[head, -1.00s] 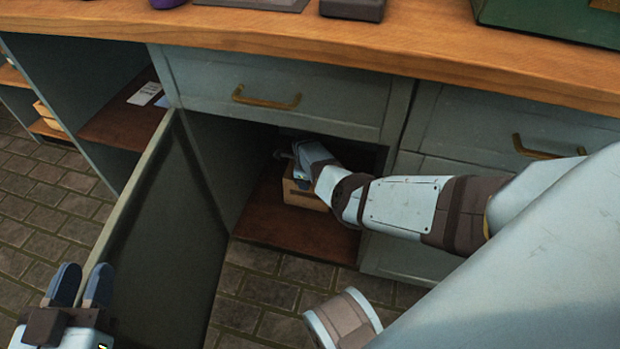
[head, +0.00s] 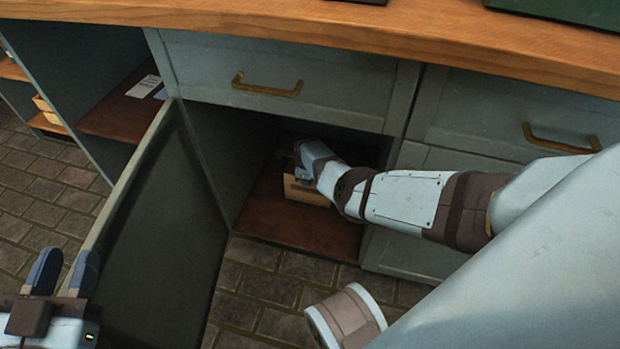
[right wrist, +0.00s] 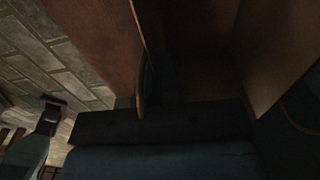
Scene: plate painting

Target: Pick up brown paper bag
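A light brown, box-like object (head: 308,194) with a dark slot in its front sits on the floor of the open lower cupboard. It may be the brown paper bag, but I cannot tell its material. In the right wrist view, a brown wall (right wrist: 268,55) and a dark hollow are close in front of the gripper. My left gripper (head: 69,265) is open and empty, left of the cupboard door.
The open cupboard door (head: 155,230) stands between my left gripper and the cupboard. A closed drawer (head: 275,75) and the wooden counter (head: 300,30) are above the opening. An open shelf (head: 120,115) with papers is at the left.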

